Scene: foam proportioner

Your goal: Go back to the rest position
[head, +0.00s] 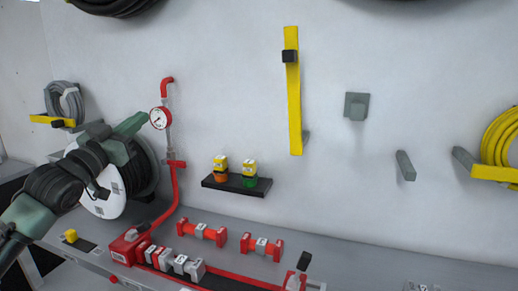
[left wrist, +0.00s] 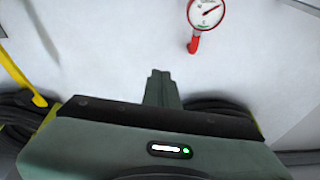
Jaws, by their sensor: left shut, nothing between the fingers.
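My left gripper (head: 133,124) is at the left of the head view, its arm coming in from the lower left. Its fingers are shut with nothing between them. It is raised in front of the wall, just left of the round pressure gauge (head: 160,118) on the red pipe, and covers part of a hose reel (head: 107,206). In the left wrist view the shut fingers (left wrist: 161,88) point towards the white wall, with the gauge (left wrist: 206,13) above and to the right. My right gripper does not show in either view.
A small black shelf (head: 237,186) holds two yellow-topped items. A yellow bar (head: 293,100), grey pegs and coiled hoses (head: 65,103) are on the wall.

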